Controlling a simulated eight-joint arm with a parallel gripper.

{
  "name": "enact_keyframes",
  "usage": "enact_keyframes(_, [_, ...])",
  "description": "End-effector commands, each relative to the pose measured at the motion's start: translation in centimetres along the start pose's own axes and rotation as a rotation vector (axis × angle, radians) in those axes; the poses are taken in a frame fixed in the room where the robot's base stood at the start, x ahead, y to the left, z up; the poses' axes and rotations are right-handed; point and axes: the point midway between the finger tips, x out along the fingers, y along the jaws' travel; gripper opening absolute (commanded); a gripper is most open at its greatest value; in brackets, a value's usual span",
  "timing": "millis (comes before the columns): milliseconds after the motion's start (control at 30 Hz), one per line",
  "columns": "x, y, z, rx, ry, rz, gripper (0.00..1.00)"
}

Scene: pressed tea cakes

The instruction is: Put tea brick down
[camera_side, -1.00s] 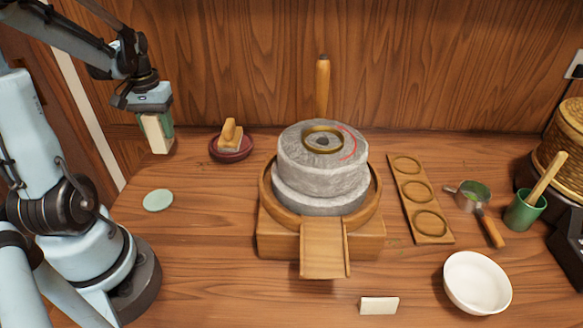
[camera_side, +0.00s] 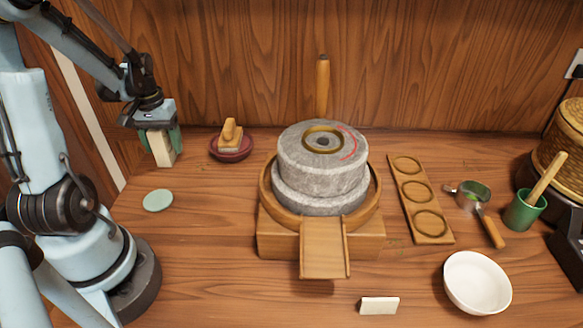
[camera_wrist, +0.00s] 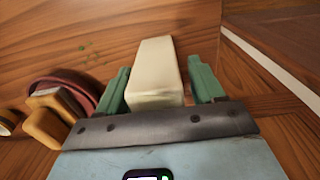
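The tea brick appears to be the tall cream block (camera_side: 163,147), standing upright at the left back of the table, its foot seemingly on the wood. My gripper (camera_side: 161,140) is above and around its upper part, with one green finger on each side. In the wrist view the block (camera_wrist: 154,75) lies between the fingers of my gripper (camera_wrist: 160,84). Narrow gaps show between block and fingers, clearer on the right, so the gripper looks open around it.
A dark red saucer (camera_side: 232,157) with a wooden piece (camera_side: 231,135) stands just right of the block. A pale green disc (camera_side: 158,201) lies in front. The stone mill (camera_side: 322,170) fills the middle. A white bowl (camera_side: 477,283) and ringed board (camera_side: 420,200) are at right.

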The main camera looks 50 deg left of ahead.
Motion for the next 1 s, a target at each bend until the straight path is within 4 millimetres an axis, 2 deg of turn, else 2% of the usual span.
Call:
enact_keyframes(300, [-0.1, 0.0, 0.0, 0.0, 0.0, 0.0, 0.7])
enact_keyframes(467, [-1.0, 0.0, 0.0, 0.0, 0.0, 0.0, 0.7])
enact_keyframes(1000, [-8.9, 0.0, 0.0, 0.0, 0.0, 0.0, 0.7])
